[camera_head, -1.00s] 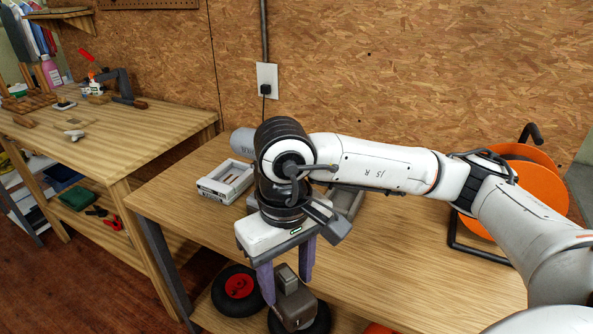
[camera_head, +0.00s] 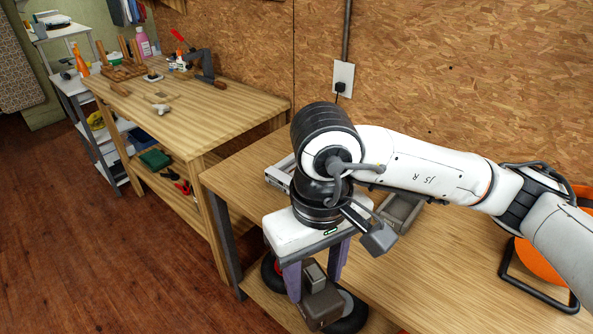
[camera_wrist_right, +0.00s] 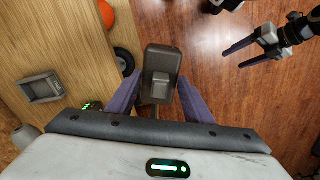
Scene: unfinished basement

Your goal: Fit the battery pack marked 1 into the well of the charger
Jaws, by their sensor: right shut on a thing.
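My right gripper (camera_head: 314,282) points down with its purple fingers shut on a grey-brown battery pack (camera_head: 322,305). The pack has a raised block on top and hangs beyond the table's front edge. In the right wrist view the battery pack (camera_wrist_right: 162,72) is between the fingers, over the floor. I cannot read a number on it now. A grey open-topped box with a recess (camera_head: 402,211) sits on the table, partly behind my wrist; it also shows in the right wrist view (camera_wrist_right: 42,88). I cannot confirm it is the charger. My left gripper (camera_wrist_right: 232,58) is open and empty.
A white-framed holder (camera_head: 277,175) on the table is mostly hidden by my right wrist. An orange reel (camera_head: 545,262) stands at the right. A wooden workbench (camera_head: 235,108) with tools is at the left. The table (camera_head: 450,250) is clear between box and reel.

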